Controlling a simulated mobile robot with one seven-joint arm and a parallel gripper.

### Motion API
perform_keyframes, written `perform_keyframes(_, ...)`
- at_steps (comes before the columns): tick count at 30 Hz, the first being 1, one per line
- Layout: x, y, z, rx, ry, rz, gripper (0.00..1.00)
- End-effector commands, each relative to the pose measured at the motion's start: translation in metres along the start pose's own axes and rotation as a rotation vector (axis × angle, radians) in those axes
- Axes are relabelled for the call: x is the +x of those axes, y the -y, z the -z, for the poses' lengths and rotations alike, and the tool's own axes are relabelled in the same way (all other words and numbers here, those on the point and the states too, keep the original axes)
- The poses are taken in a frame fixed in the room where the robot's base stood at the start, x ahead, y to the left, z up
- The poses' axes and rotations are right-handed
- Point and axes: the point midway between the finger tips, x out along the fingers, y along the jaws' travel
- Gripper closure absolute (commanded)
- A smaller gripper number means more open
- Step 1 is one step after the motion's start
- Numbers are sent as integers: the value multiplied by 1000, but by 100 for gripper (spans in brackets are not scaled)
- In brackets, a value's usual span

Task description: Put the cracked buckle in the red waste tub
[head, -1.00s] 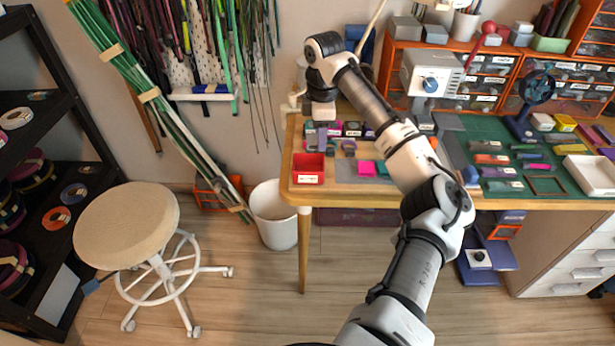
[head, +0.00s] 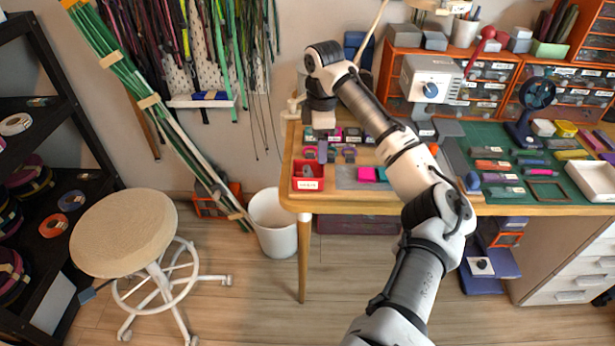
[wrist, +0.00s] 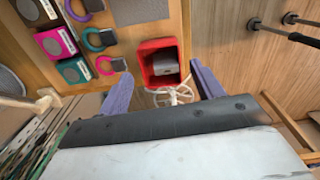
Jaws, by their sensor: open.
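The red waste tub (head: 308,184) stands at the left front corner of the wooden table. In the wrist view the tub (wrist: 145,77) lies beyond my fingertips, with a small grey piece (wrist: 166,67) inside it. The piece looks like a buckle body; I cannot make out a crack. My gripper (wrist: 160,76) is open, its two purple fingers apart with nothing between them. In the head view my gripper (head: 322,150) hangs just behind the tub. Several looped buckles lie beside the tub, among them a teal one (wrist: 95,40) and a pink one (wrist: 111,65).
A grey mat with a pink block (head: 367,174) lies right of the tub. Small labelled boxes (wrist: 54,42) stand in a row behind the buckles. A green mat with strips covers the right of the table. A white bin (head: 272,225) and a round stool (head: 125,232) stand on the floor.

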Motion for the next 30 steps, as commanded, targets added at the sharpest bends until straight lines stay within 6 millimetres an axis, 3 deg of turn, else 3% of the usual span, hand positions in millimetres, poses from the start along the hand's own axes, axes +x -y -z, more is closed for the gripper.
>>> perform_keyframes(4,-22,0,0,0,-1,-3,34)
perform_keyframes(12,-86,0,0,2,4,-5,34)
perform_keyframes(18,-119,0,0,0,2,-3,34)
perform_keyframes(24,-132,0,0,0,0,-1,34)
perform_keyframes(30,-133,0,0,-1,0,-1,34)
